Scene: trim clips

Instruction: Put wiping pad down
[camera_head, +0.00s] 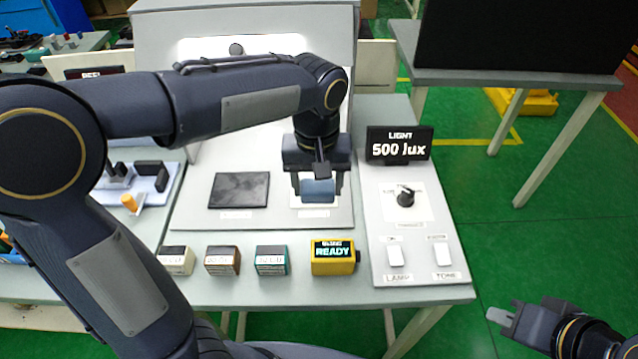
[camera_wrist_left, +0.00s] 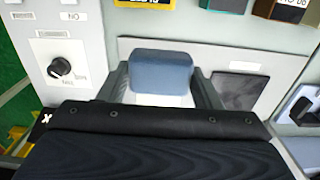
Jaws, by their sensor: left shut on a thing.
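The wiping pad (camera_head: 318,190) is a small blue-grey block with rounded edges. My left gripper (camera_head: 318,188) points down and is shut on it, one finger on each side. The pad is over or on a white labelled patch (camera_head: 316,212) on the grey board; I cannot tell whether it touches. In the left wrist view the wiping pad (camera_wrist_left: 161,72) sits between the fingertips of my left gripper (camera_wrist_left: 163,80). My right gripper (camera_head: 503,318) is at the lower right, off the table, and its jaw opening is unclear.
A dark square plate (camera_head: 239,190) lies left of the pad. Several small boxes and a yellow READY device (camera_head: 334,257) stand in front. A panel (camera_head: 405,235) with knob and switches is at right, under a "500 lux" display (camera_head: 398,145).

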